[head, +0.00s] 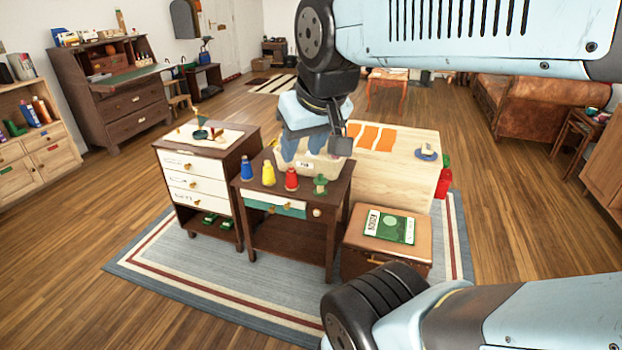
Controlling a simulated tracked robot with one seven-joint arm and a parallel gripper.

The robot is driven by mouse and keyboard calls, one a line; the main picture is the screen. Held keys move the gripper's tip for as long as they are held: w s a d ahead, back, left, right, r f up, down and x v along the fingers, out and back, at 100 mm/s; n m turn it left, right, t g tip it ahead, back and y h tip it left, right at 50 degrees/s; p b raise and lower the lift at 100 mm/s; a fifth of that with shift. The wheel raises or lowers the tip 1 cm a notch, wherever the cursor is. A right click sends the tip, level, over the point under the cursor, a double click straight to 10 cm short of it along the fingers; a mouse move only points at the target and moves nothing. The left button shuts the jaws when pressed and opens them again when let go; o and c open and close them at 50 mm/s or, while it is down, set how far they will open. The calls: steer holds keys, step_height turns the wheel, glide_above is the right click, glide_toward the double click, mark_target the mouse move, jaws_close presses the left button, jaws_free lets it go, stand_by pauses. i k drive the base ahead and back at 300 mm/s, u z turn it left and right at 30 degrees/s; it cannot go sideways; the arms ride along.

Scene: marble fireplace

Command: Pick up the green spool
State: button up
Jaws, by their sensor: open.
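The green spool (320,185) stands upright on the right part of the top of a small dark table (290,210). A red cone (291,179), a yellow cone (268,174) and a blue cone (246,169) stand in a row to its left. My gripper (304,152) hangs over the back of this table, pointing down, open, with nothing seen between its fingers. It appears above and behind the spool, apart from it. It partly covers a cream bin (310,166) with a label at the back of the table.
A dark cabinet with white drawers (190,178) stands at left, with small items on top. A pale wooden chest (395,172) with orange cloths is behind right. A brown leather box (375,252) bears a green book (390,226). The rug's front (225,290) is clear.

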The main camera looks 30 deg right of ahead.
mark_target(320, 181)
steer(key=i, duration=0.85)
steer(key=u, duration=0.1)
